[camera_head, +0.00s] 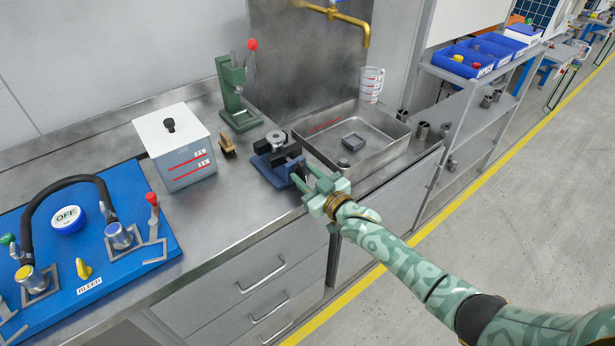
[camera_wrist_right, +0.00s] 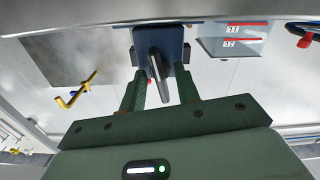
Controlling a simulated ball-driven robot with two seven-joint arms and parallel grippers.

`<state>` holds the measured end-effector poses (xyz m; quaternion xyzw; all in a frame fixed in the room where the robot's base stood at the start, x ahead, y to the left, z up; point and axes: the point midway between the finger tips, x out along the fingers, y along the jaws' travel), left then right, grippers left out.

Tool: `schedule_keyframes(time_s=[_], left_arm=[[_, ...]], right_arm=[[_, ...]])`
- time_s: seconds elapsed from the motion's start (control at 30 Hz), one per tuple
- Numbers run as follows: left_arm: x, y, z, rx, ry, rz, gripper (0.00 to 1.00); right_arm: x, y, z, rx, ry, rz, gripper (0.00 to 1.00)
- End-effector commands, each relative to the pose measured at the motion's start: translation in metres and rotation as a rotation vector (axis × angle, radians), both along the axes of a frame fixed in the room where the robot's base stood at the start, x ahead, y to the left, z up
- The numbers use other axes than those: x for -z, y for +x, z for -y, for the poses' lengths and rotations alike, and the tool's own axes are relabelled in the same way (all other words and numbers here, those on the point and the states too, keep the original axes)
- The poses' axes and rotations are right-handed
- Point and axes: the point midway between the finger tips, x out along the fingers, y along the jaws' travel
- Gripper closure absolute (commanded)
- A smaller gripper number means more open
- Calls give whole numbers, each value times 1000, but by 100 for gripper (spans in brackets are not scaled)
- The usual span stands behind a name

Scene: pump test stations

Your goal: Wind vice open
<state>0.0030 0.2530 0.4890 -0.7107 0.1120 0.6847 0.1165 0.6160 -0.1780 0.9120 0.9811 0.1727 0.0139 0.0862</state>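The small blue vice (camera_head: 262,167) with dark jaws stands near the counter's front edge, and a round grey metal part (camera_head: 276,137) shows at its jaws. In the right wrist view the blue vice body (camera_wrist_right: 174,45) is straight ahead, with its grey handle bar (camera_wrist_right: 160,76) pointing toward me. My right gripper (camera_head: 304,177) is at the vice's front side. In the wrist view its green fingers (camera_wrist_right: 158,88) are apart, one on each side of the handle bar, with visible gaps. My left gripper is not in view.
A green lever press (camera_head: 240,113), a wooden brush (camera_head: 227,146) and a white-lidded box (camera_head: 185,165) stand behind and left. A blue pump panel (camera_head: 140,262) is far left.

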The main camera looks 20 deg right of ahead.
Motion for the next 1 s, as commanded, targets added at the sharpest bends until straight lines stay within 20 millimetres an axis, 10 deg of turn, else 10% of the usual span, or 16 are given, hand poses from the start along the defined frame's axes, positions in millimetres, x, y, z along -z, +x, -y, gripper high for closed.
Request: schedule_keyframes(time_s=[0.23, 0.7, 1.0], left_arm=[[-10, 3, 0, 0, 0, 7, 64], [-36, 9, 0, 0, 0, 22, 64], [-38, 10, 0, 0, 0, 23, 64]], right_arm=[[-3, -23, 8, 0, 0, 0, 68], [-2, -133, 49, 0, -2, -2, 68], [0, -154, 56, 0, 0, 0, 68]])
